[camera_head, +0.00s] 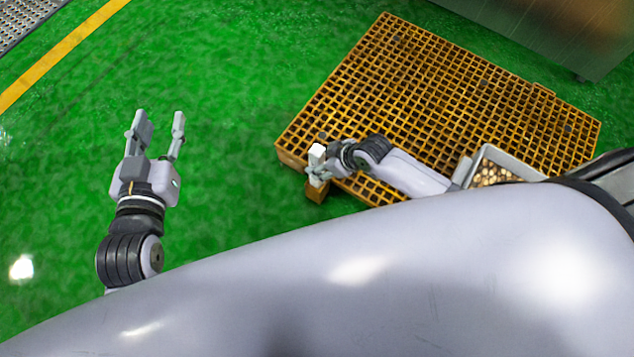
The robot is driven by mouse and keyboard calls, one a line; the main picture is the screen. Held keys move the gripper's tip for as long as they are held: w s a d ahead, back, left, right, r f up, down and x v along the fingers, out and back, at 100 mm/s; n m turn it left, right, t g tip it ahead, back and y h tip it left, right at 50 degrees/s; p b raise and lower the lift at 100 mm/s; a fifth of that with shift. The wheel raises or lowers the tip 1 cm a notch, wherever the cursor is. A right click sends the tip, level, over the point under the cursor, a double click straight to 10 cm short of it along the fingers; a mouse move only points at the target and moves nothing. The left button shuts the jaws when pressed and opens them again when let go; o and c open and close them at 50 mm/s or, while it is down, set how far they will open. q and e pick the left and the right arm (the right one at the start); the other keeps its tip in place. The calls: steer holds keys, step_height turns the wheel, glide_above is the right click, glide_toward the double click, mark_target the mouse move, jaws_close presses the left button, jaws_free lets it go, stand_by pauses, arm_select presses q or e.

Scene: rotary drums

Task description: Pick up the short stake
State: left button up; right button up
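My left gripper (158,130) is open and empty over the green floor at the left, with its two fingers well apart. My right gripper (317,172) is at the near left corner of the yellow grated platform. A small white block (317,153) shows at its fingers. I cannot tell whether this block is the short stake or a part of the gripper. A short brown post (317,193) shows just below the fingers, and it may belong to the platform. The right fingers are small and overlapped, so their grip is unclear.
The yellow grated platform (440,85) lies on the green floor (230,80). A metal-rimmed frame (490,152) is at its near right side. A steel cabinet (560,25) stands at the top right. Floor around my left gripper is clear.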

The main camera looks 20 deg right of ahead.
steer(key=b+x, duration=0.1)
steer(key=x, duration=0.1)
steer(key=shift+w+d+f+b, duration=0.15)
steer(key=shift+d+f+b, duration=0.05)
steer(key=shift+f+b, duration=0.2)
steer(key=shift+b+x, duration=0.65)
steer(key=shift+x, duration=0.45)
steer(key=shift+w+f, duration=0.1)
steer(key=shift+w, duration=0.05)
arm_select(q)
step_height(320, 180, up, 14)
steer(key=s+d+t+h, duration=0.1)
steer(key=s+t+h, duration=0.1)
steer(key=t, duration=0.6)
steer(key=shift+d+f+t+h, duration=0.2)
steer(key=shift+t+h, duration=0.1)
steer(key=shift+h, duration=0.1)
steer(key=shift+s, duration=0.1)
arm_select(e)
steer(key=shift+c, duration=0.3)
jaws_close()
